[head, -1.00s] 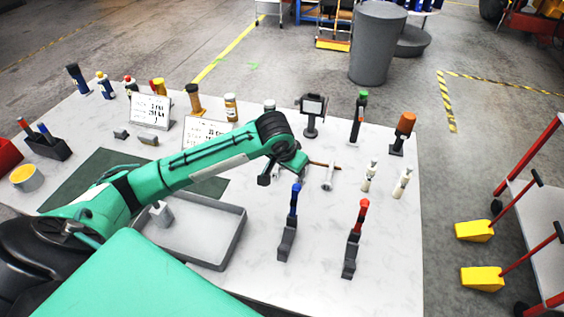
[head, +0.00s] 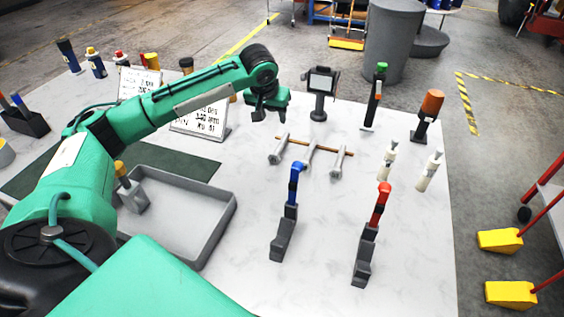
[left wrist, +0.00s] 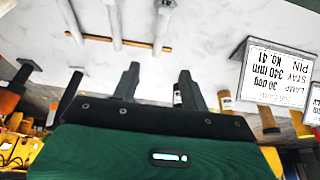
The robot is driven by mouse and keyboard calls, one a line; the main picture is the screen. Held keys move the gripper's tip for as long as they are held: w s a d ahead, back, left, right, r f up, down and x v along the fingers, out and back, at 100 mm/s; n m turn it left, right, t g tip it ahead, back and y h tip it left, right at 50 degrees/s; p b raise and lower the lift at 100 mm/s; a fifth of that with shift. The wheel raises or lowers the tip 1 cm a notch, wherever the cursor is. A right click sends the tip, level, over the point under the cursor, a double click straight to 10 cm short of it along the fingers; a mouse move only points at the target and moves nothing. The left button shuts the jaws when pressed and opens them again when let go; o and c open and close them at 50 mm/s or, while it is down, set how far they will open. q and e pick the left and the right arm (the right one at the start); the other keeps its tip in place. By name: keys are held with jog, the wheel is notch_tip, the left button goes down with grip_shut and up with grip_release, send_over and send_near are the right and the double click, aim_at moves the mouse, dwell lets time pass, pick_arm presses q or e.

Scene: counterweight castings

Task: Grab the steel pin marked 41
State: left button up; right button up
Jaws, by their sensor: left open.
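Three steel pins lie side by side across a thin wooden strip (head: 325,149) on the table: a left pin (head: 278,151), a middle pin (head: 309,159) and a right pin (head: 338,164). No number on them can be read. My left gripper (head: 270,115) is open and empty, above the table just behind the left pin. In the left wrist view its two fingers (left wrist: 158,70) are spread with nothing between, and the pins and strip (left wrist: 118,43) show at the top. A card (left wrist: 278,72) there reads "PIN No. 41". My right gripper is not in view.
The card stand (head: 200,118) and a second card (head: 138,82) stand at the back left. A grey tray (head: 228,213) is at the front left. Blue-topped (head: 285,225) and red-topped (head: 370,240) upright tools stand in front of the pins. White table is clear between these.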

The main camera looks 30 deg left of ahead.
pick_arm(q)
notch_tip(320, 180, down, 4)
jog(key=r+b, duration=0.1)
jog(key=b, duration=0.1)
send_over(279, 146)
jog(key=s, duration=0.2)
jog(key=f, duration=0.8)
jog(key=shift+w+d+p, duration=0.1)
jog(key=shift+d+p, duration=0.25)
jog(key=shift+d, duration=0.05)
jog(key=shift+p+x, duration=0.45)
jog(key=shift+x, duration=2.35)
jog(key=shift+s, duration=0.25)
jog(key=shift+c, duration=0.7)
jog(key=c, duration=0.7)
grip_shut()
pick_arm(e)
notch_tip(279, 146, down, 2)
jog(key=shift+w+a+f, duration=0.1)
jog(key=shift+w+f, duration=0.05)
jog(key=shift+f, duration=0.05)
